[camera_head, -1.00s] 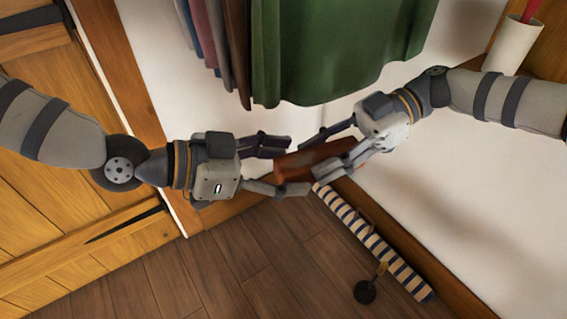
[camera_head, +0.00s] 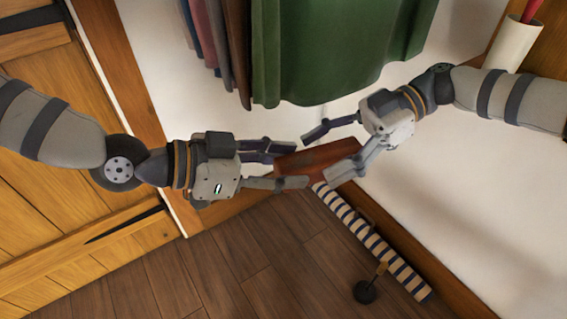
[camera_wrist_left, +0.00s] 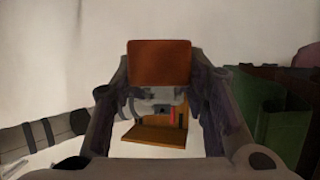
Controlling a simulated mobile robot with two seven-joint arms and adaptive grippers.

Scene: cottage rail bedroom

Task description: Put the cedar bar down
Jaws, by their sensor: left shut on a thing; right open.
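The cedar bar (camera_head: 318,157) is a reddish-brown block held in the air between my two grippers in the head view. My left gripper (camera_head: 282,167) is shut on its left end. My right gripper (camera_head: 322,150) is open, its fingers spread around the bar's right end with a gap at the upper finger. In the left wrist view the bar (camera_wrist_left: 159,62) sits between the fingertips of my left gripper (camera_wrist_left: 160,85), its end facing the camera. The left fingers cover part of the bar in the head view.
Hanging clothes, including a green garment (camera_head: 330,50), are just behind the grippers. A striped roll (camera_head: 375,243) lies along the wall base, with a dark round-based object (camera_head: 366,291) near it. A wooden door (camera_head: 40,190) is at left. The plank floor (camera_head: 240,270) is largely clear.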

